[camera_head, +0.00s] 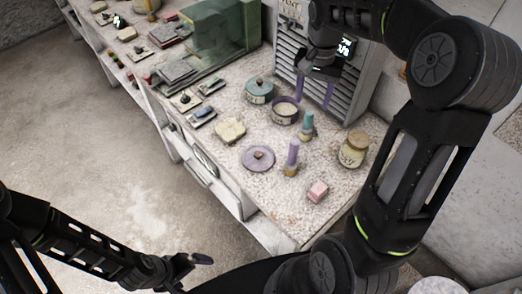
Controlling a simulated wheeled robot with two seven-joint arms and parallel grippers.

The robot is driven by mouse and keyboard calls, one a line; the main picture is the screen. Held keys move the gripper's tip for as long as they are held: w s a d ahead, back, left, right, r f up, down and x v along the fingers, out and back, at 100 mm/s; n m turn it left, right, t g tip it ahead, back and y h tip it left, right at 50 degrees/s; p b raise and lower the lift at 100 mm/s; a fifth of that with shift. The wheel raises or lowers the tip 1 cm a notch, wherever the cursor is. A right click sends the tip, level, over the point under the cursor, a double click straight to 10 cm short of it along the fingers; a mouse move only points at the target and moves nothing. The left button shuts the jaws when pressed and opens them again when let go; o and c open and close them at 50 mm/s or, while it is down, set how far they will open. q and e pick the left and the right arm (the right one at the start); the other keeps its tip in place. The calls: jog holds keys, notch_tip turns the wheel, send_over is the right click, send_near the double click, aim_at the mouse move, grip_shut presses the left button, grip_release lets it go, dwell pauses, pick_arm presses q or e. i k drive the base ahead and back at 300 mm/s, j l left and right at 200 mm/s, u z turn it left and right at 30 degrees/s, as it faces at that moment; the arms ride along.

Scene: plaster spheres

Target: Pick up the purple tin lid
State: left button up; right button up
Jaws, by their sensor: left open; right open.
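The purple tin lid (258,158) lies flat on the speckled worktop (235,190), a round disc with a small brown knob in its middle. My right gripper (314,98) points down in front of the grey louvred unit, its two purple fingers spread and nothing between them. In the picture it is above and to the right of the lid, apart from it, close to the open purple tin (285,111). My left gripper (197,262) is low in the picture, over the floor in front of the worktop, open and away from the lid.
Around the lid are a cream block (230,131), a purple cylinder (292,155), a teal cylinder (307,124), a pink block (318,191) and a corked jar (353,149). A teal-lidded tin (259,91) stands behind. The worktop's front corner is mostly bare.

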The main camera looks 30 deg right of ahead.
aim_at(259, 158)
jog(key=k+j, duration=0.75)
jog(key=j, duration=0.2)
